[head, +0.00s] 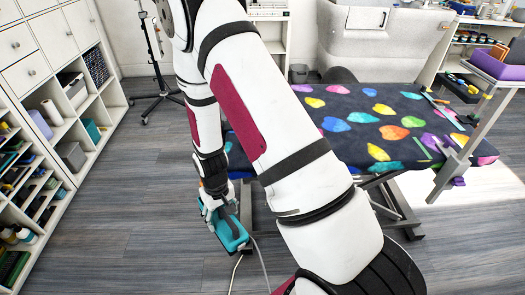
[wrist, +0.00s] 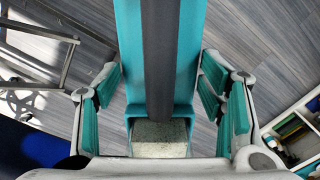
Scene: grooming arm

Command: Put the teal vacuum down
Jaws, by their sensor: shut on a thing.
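The teal vacuum (head: 232,236) is in my gripper (head: 216,203), low over the wood floor and left of the patterned table. I cannot tell whether it touches the floor. In the wrist view the vacuum (wrist: 130,45) runs lengthwise between the two fingers, with a dark grey strip along its middle and a pale speckled block at its near end. My gripper (wrist: 165,95) has its teal-padded fingers on both sides of the vacuum. Small gaps show beside the finger pads, and the contact itself is hidden. My arm covers part of the head view.
The grooming table (head: 350,125), with a colourful dark top, stands right of my gripper on a metal frame (head: 400,205). White shelves (head: 75,130) line the left wall. A grey cable (head: 262,265) trails from the vacuum. The grey floor (head: 130,200) at left is clear.

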